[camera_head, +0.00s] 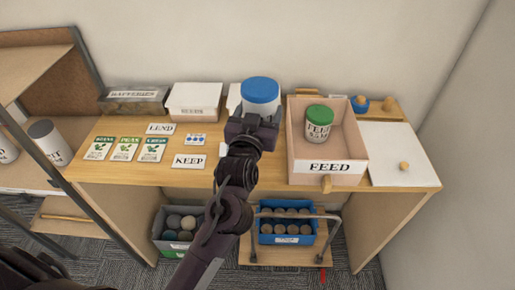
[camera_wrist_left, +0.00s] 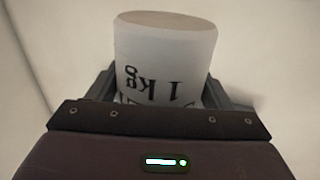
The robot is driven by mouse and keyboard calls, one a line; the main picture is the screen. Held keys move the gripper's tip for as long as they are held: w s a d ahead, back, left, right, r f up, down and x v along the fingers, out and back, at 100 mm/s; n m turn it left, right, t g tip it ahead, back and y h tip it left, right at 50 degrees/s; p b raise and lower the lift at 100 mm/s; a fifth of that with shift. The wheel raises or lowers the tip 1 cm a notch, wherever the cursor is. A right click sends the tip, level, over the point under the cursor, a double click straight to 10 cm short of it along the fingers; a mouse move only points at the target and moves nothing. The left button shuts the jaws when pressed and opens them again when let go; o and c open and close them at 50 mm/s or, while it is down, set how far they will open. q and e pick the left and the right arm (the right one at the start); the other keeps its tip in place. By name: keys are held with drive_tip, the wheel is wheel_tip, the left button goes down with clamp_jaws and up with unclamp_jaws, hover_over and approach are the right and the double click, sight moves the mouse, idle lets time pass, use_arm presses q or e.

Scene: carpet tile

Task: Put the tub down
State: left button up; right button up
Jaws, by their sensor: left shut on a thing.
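A white tub with a blue lid (camera_head: 260,93) is held by my left gripper (camera_head: 254,122) over the back middle of the wooden table. The gripper is shut on the tub's sides. In the left wrist view the tub (camera_wrist_left: 165,55) sits between the two fingers, with "1 kg" print upside down and its plain base toward the top. Whether its base touches anything is hidden in the head view. My right gripper is not in view.
The table (camera_head: 205,173) holds seed packets (camera_head: 124,148), LEND and KEEP cards, and a white box (camera_head: 194,100) at left. A FEED box (camera_head: 326,167) with a green-lidded tub (camera_head: 318,123) stands right of my gripper. A white board (camera_head: 398,155) lies at far right.

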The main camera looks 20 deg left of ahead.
use_arm(q)
wheel_tip(320, 180, down, 14)
drive_tip(key=shift+p, duration=0.8)
drive_tip(key=shift+f, duration=0.5)
drive_tip(key=shift+f, duration=0.1)
drive_tip(key=o, duration=1.8)
drive_tip(key=shift+f, duration=0.15)
drive_tip(key=shift+c, duration=0.2)
